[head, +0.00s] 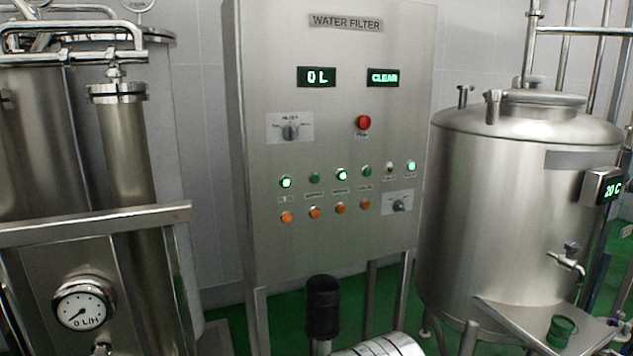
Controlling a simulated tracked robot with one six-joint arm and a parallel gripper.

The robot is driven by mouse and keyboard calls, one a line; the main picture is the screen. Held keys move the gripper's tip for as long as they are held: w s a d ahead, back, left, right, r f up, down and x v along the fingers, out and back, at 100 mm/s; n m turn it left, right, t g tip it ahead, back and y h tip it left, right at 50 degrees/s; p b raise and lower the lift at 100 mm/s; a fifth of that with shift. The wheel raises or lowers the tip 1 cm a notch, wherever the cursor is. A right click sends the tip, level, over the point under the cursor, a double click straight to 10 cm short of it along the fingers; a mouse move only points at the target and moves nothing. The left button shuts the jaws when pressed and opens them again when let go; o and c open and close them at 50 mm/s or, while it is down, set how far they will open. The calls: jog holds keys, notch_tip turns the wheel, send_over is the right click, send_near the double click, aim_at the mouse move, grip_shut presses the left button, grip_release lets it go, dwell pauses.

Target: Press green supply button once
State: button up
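The control panel (340,245) headed WATER FILTER stands upright in the middle of the head view. Its upper button row holds lit green buttons at the left (285,183), middle (342,175) and right end (411,166). Two darker green buttons (315,178) (367,171) sit between them, with a small pale one (390,167) near the right. The small labels are too blurred to tell which is the supply button. I see no gripper fingers, and nothing touches the buttons.
Orange buttons (314,213) run below the green ones. A red button (363,122) and two rotary knobs (291,131) (399,205) are also on the panel. Displays read 0 L (317,77) and CLEAR (383,77). Steel tanks (490,220) flank it. A black cylinder (323,305) stands low in front.

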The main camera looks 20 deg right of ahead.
grip_shut()
dwell(1.5)
